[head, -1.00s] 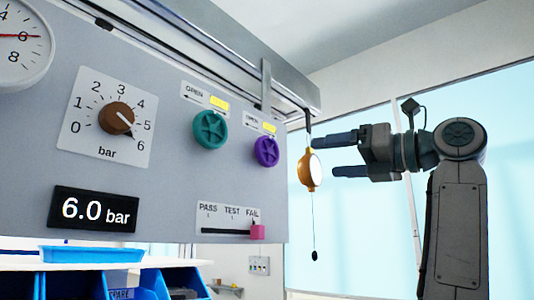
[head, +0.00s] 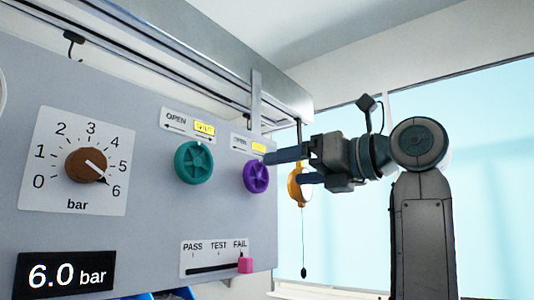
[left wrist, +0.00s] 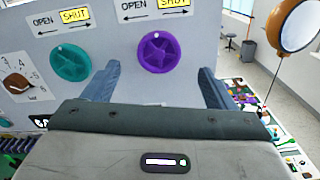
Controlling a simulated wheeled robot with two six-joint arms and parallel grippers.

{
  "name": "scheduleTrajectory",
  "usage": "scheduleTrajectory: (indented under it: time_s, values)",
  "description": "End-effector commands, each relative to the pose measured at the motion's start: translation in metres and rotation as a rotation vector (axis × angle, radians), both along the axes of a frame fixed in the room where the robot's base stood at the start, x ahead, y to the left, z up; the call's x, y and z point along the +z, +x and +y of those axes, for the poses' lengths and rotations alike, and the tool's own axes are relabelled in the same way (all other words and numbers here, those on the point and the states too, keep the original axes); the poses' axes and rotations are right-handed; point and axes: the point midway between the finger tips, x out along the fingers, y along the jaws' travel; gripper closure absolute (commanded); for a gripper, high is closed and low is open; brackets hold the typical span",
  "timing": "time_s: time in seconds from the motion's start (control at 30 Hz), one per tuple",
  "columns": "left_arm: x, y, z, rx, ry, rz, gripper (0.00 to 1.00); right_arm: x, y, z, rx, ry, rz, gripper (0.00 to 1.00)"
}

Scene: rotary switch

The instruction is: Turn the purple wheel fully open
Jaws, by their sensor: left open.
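The purple wheel (head: 256,177) is a round spoked handwheel on the grey panel, right of a green wheel. Its label above has OPEN on the left and a yellow-lit SHUT on the right. In the left wrist view the purple wheel (left wrist: 158,52) lies ahead between the two fingers. My left gripper (head: 281,169) is open and empty, its fingers pointing at the panel just right of the wheel. In the left wrist view the fingertips (left wrist: 159,69) flank the wheel's lower part. I cannot tell whether they touch it. My right gripper is not in view.
The green wheel (head: 193,162) sits close by on the left. A brown dial (head: 87,165) points to 6 and the display (head: 66,274) reads 6.0 bar. A pink slider (head: 245,265) stands at FAIL. An orange round hanging thing (head: 306,192) is beside my gripper.

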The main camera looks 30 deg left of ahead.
Motion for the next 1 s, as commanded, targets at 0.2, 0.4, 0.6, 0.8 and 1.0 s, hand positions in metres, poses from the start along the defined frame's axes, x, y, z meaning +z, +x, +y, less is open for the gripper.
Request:
scheduleTrajectory:
  time_s: [0.2, 0.4, 0.6, 0.8, 1.0]
  values:
    - [0.005, 0.001, 0.024, 0.005, -0.002, 0.002, 0.21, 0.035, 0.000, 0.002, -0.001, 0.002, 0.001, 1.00]
    - [0.002, 0.003, 0.049, 0.004, 0.000, 0.000, 0.21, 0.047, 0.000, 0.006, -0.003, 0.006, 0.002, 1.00]
    - [0.000, 0.004, 0.061, 0.002, 0.000, 0.001, 0.21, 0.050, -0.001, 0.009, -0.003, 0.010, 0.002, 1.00]
    - [-0.001, 0.004, 0.061, 0.001, 0.000, 0.001, 0.21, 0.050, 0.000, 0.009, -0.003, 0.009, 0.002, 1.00]
    - [-0.001, 0.004, 0.061, 0.002, 0.000, 0.000, 0.49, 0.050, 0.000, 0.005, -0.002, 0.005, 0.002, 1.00]
